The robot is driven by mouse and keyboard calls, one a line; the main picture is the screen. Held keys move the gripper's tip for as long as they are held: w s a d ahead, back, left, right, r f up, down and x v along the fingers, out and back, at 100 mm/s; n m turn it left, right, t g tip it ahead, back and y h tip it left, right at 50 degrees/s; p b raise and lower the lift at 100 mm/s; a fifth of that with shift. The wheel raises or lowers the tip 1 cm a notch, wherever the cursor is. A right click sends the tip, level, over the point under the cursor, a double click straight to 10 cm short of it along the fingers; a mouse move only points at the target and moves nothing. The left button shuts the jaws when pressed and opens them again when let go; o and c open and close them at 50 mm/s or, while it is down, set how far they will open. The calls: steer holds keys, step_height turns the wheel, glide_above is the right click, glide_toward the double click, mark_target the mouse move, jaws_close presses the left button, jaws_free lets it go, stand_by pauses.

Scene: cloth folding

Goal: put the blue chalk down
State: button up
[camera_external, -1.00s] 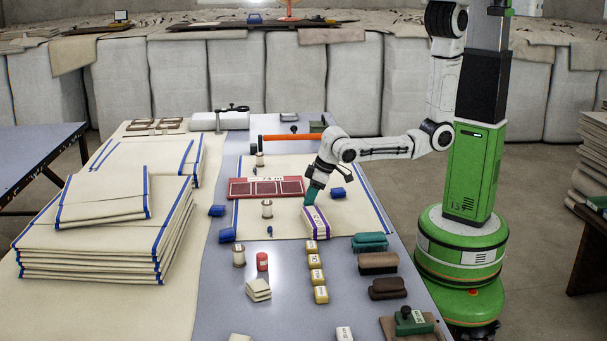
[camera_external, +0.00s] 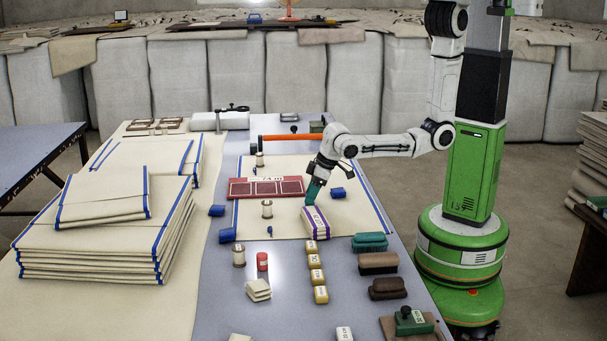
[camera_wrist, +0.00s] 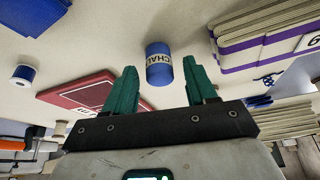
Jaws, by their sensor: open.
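The blue chalk (camera_wrist: 159,64) is a short blue cylinder with a cream label in the wrist view. It appears to rest on the cream cloth (camera_wrist: 110,45), between and just past my fingertips. My gripper (camera_external: 313,193) has green fingers and is open, with a gap on each side of the chalk in the wrist view. In the external view it points down beside the white and purple bundle (camera_external: 316,222).
Brushes (camera_external: 370,243) and yellow blocks (camera_external: 315,261) stand nearer the front. A stack of folded cloths (camera_external: 110,225) fills the left side. Bare cloth shows around the chalk.

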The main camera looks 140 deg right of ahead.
steer(key=v, duration=1)
steer(key=s+a+f+n+y, duration=0.1)
steer(key=s+a+n, duration=0.1)
steer(key=a+n, duration=0.3)
steer(key=s+a+f+n+g+y, duration=0.1)
steer(key=a+n, duration=0.4)
steer(key=a, duration=0.8)
steer(key=shift+s+a+g+y, duration=0.3)
steer(key=shift+s+y, duration=0.4)
steer(key=shift+s, duration=0.45)
